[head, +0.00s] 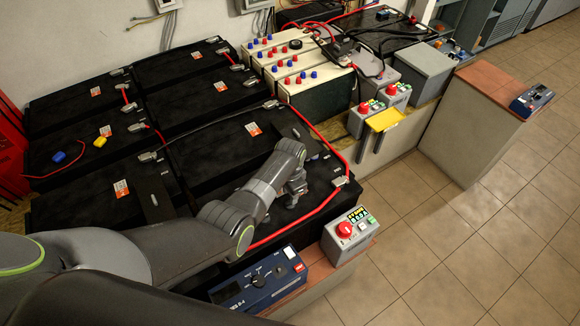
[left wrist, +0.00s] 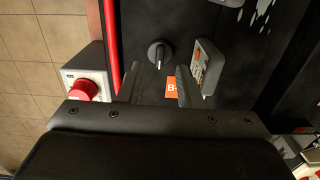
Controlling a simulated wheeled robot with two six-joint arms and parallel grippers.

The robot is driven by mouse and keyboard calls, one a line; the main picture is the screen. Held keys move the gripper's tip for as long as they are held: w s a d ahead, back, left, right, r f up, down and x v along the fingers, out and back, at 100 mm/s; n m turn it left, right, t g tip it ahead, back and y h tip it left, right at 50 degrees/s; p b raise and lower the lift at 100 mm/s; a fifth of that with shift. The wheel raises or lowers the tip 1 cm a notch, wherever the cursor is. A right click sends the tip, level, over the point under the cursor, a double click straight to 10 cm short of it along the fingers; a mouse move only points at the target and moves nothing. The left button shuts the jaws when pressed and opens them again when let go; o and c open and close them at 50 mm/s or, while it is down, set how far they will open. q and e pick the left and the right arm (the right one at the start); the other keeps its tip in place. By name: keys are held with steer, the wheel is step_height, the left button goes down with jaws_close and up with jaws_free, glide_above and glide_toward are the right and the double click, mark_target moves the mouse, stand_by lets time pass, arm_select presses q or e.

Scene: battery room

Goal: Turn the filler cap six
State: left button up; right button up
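In the left wrist view a round black cap with a raised grip bar (left wrist: 160,53) sits on the black battery top, just beyond the fingertips. I cannot read a number on it, so I cannot tell if it is filler cap six. My left gripper (left wrist: 157,80) is open and empty, its fingers apart on either side of an orange label (left wrist: 171,89). In the head view my left gripper (head: 296,188) hangs low over the large black battery (head: 215,155), near its front right part. The cap is not clear there, mostly hidden by the gripper. My right gripper is not in view.
A red cable (head: 295,222) runs along the battery's edge. A grey box with a red button (head: 350,232) and a blue meter (head: 262,283) stand in front. A grey handheld device (left wrist: 208,66) lies right of the cap. Tiled floor is clear at right.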

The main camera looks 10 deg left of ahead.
arm_select(q)
step_height(320, 180, up, 14)
steer(key=shift+f, duration=0.15)
stand_by(0.3)
stand_by(0.4)
